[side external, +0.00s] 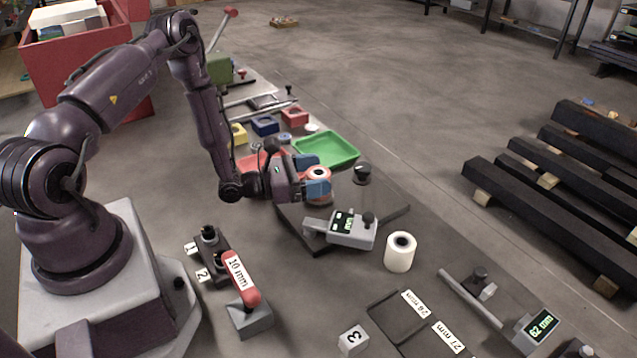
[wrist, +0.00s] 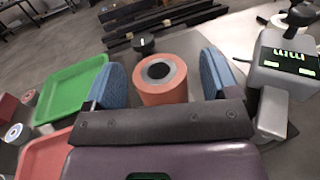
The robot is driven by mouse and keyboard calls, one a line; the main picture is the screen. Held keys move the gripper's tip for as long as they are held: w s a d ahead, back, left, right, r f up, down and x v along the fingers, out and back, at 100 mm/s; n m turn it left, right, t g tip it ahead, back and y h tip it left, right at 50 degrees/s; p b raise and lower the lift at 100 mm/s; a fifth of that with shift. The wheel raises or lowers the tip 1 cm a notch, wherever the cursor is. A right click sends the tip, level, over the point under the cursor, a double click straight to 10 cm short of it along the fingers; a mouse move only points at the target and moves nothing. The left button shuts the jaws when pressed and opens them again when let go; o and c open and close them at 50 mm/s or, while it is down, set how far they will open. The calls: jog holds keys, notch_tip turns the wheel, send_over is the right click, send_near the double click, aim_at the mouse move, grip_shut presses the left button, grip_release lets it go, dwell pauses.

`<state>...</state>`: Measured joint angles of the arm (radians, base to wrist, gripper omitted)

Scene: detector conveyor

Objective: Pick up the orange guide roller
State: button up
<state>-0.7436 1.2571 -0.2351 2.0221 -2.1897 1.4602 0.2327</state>
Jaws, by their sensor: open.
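The orange guide roller (wrist: 160,92) stands upright between the two blue fingers of my gripper (wrist: 160,80) in the wrist view. It is a short cylinder with a grey ring and a dark hole in its top. A gap shows on both sides, so the open fingers do not grip it. In the side external view the roller (side external: 320,172) shows only partly between the fingers of my gripper (side external: 312,175).
A gauge with a lit display (side external: 350,229) stands close on the dark plate (side external: 318,246). A black knob (side external: 362,174) is just beyond the roller. A green tray (side external: 345,162) and a coral tray (wrist: 45,155) lie to the left. A white roller (side external: 399,256) stands apart.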

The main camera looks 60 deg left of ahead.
jog(key=shift+x, duration=0.85)
jog(key=shift+c, duration=0.5)
jog(key=c, duration=1.1)
jog(key=shift+o, duration=0.2)
